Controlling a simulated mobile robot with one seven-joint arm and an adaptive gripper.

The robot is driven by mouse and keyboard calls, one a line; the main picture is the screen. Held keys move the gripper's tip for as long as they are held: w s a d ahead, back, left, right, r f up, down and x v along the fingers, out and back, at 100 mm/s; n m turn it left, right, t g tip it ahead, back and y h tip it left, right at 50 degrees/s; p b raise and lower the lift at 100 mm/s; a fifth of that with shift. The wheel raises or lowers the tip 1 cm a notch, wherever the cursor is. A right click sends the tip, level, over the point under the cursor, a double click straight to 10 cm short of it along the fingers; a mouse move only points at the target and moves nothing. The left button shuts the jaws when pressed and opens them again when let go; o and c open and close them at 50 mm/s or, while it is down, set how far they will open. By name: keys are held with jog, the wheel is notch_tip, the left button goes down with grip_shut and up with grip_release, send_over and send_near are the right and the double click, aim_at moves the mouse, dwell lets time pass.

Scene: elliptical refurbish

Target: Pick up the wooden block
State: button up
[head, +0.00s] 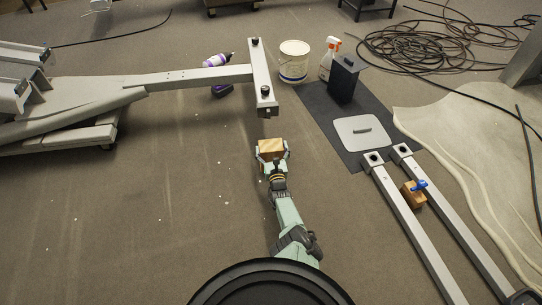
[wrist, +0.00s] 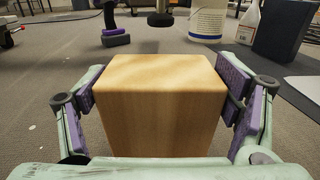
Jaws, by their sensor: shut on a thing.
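The wooden block (head: 270,147) is a light brown cuboid in front of my arm in the head view. In the wrist view the wooden block (wrist: 160,95) fills the middle, with its top and near face showing. My gripper (head: 272,155) is shut on it, one finger on each side. In the wrist view the purple finger pads of my gripper (wrist: 161,100) stand at the block's left and right sides. The block's underside is hidden, so I cannot tell whether it touches the floor.
A grey metal frame's crossbar (head: 262,80) stands just beyond the block. A white bucket (head: 294,62), spray bottle (head: 328,58) and black box (head: 344,78) stand behind, to the right. Grey beams (head: 410,220) lie at right, near another wooden piece (head: 412,195). Floor at left front is clear.

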jog(key=shift+c, duration=1.2)
jog(key=shift+r, duration=0.1)
